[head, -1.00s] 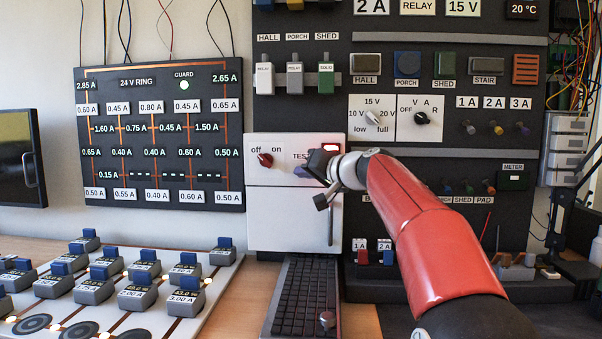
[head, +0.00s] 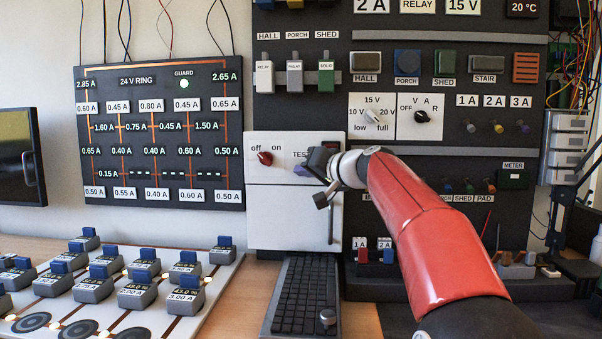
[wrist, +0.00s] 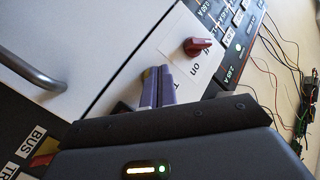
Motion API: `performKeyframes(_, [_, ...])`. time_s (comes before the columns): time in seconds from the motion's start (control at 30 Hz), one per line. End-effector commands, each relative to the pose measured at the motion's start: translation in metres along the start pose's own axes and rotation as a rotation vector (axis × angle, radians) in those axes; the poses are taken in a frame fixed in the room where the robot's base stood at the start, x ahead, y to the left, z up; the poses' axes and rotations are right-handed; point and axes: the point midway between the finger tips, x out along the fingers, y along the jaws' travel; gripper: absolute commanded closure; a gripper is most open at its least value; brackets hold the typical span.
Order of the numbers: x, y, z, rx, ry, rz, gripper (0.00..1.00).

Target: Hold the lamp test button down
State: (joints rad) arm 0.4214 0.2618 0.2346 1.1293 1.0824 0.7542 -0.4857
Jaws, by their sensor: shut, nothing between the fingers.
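The white panel box (head: 290,220) on the wall carries a red off/on knob (head: 265,158) and a TEST label (head: 300,154). My gripper (head: 302,171) is at the box's upper right, its purple fingers just below the label. In the wrist view the fingers (wrist: 158,86) are shut together with nothing between them, their tips close to the white face beside the label. The red knob (wrist: 197,46) shows apart from them. The test button itself is hidden behind the gripper, so I cannot tell whether it is touched or pressed.
A handle (head: 331,222) runs down the box front, also seen in the wrist view (wrist: 30,70). A keyboard-like tray (head: 298,295) lies below. The dark switch board (head: 440,140) is behind my arm; a ring display (head: 160,140) hangs at left.

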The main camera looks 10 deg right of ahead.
Motion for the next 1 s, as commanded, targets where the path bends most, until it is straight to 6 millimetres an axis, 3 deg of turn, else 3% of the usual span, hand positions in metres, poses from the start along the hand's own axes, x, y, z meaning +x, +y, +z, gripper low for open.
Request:
performKeyframes(0.57, [-0.010,-0.006,0.008,0.000,0.000,0.000,1.00])
performKeyframes(1.0, [-0.038,-0.026,0.030,-0.001,0.000,-0.001,1.00])
